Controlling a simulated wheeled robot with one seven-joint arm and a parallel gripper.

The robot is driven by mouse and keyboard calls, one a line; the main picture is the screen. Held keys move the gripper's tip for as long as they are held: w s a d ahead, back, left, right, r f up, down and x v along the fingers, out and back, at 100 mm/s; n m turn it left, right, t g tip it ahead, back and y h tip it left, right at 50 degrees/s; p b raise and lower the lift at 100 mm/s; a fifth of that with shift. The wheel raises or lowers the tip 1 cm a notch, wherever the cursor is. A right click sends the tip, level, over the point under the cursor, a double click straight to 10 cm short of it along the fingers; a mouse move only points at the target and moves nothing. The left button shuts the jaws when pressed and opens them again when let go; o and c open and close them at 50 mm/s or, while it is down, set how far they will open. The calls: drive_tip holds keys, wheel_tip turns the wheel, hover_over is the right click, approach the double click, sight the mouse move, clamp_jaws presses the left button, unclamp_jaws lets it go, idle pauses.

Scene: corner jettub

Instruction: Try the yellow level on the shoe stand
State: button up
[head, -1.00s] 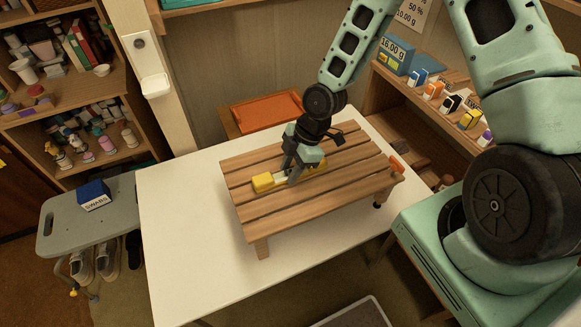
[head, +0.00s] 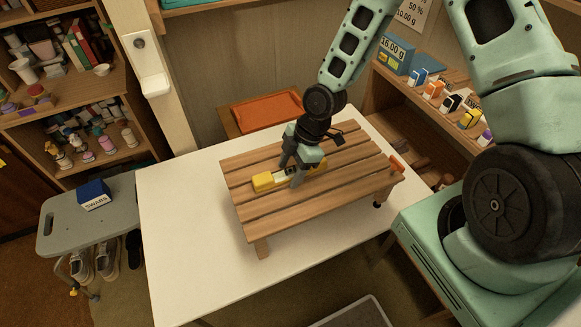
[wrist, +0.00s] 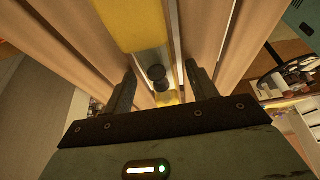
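The yellow level (head: 264,182) lies flat across the slats of a wooden slatted bench (head: 330,197) on the white table. My gripper (head: 290,172) points down over the level's middle. In the wrist view, my gripper (wrist: 160,92) has its two fingers apart, one on each side of the level (wrist: 130,22), with gaps showing between fingers and level. The level's grey middle and dark round vial parts show between them. A grey stand (head: 125,205) with shoes beneath it, seemingly the shoe stand, is at the left, apart from the table.
A blue SWABS box (head: 94,195) stands on the grey stand's top. An orange tray (head: 266,112) is behind the table. Shelves with small boxes are at the right. The white table (head: 185,240) is clear left of the bench.

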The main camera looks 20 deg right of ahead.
drive_tip(key=shift+r, duration=0.1)
drive_tip(key=v, duration=1.7)
drive_tip(key=shift+p, duration=0.35)
drive_tip(key=shift+s+r, duration=0.1)
drive_tip(key=shift+r, duration=0.05)
drive_tip(key=s+a+r+m+h+b, duration=0.1)
drive_tip(key=s+a+r+m, duration=0.1)
drive_tip(key=s, duration=0.4)
drive_tip(key=s+a+r+m+h+b, duration=0.1)
drive_tip(key=s+a+r+m, duration=0.1)
drive_tip(key=s+a+m, duration=0.2)
drive_tip(key=s+a+r+m+h+b, duration=0.1)
drive_tip(key=s+a+r+m+h, duration=0.1)
drive_tip(key=s+a+m, duration=0.2)
drive_tip(key=s+a, duration=0.3)
drive_tip(key=s, duration=0.3)
drive_tip(key=shift+r, duration=0.4)
